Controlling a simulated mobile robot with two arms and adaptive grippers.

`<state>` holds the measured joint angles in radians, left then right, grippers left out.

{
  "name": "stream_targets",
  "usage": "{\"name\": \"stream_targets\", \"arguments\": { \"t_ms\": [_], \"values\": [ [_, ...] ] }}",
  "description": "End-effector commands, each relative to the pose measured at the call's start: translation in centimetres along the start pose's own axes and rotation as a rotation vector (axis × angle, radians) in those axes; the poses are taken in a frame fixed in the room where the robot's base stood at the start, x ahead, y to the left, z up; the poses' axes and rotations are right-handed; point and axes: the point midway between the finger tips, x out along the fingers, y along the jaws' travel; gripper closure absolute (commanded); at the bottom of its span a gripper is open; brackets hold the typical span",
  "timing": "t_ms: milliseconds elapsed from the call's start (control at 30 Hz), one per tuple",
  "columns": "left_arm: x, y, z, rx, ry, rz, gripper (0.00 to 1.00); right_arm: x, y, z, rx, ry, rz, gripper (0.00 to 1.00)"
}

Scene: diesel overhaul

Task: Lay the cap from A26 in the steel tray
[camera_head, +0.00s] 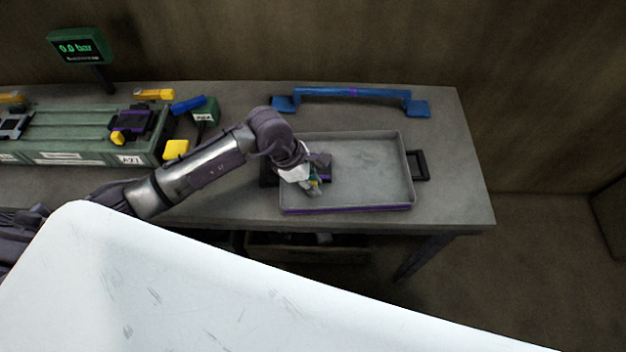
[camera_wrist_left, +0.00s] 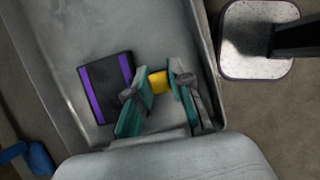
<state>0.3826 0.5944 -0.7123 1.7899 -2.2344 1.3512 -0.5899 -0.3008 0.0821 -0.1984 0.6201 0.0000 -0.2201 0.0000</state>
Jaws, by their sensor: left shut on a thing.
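The steel tray (camera_head: 370,165) lies on the right part of the bench, a shallow grey box with a raised rim. It also fills much of the left wrist view (camera_wrist_left: 85,35). My left gripper (camera_head: 316,184) is over its left part, pointing down. In the left wrist view its teal fingers (camera_wrist_left: 157,83) are shut on the yellow grip of the cap. The cap (camera_wrist_left: 105,87) is a dark block with purple stripes, inside the tray's outline; I cannot tell whether it touches the floor. In the head view the arm largely hides it. My right gripper is not in view.
A green rack (camera_head: 75,140) labelled A27 stands at the left with another dark, purple-striped part (camera_head: 132,120). A blue bar (camera_head: 350,93) lies behind the tray. A yellow block (camera_head: 176,149) is left of my arm. The tray's right side is empty.

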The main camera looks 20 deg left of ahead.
Motion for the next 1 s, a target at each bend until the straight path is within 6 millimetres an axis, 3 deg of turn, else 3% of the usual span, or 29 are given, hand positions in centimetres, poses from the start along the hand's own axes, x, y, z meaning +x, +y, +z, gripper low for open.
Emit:
{"name": "stream_targets", "arguments": {
  "t_ms": [233,267,400,767,1000],
  "values": [
    [0.2,0.1,0.0,0.003,-0.003,0.003,1.00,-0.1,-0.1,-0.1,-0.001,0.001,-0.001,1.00],
    [0.3,0.0,-0.1,0.002,-0.001,0.001,0.75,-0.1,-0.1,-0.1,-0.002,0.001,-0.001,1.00],
    [0.3,0.0,-0.1,0.002,-0.001,0.001,0.55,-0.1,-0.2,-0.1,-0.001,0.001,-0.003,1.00],
    [-0.2,0.1,-0.1,0.001,-0.001,0.003,0.55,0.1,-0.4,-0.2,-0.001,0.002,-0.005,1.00],
    [-4.3,0.2,-0.2,0.004,-0.001,0.008,0.55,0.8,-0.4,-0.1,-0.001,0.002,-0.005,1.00]
  ]
}}
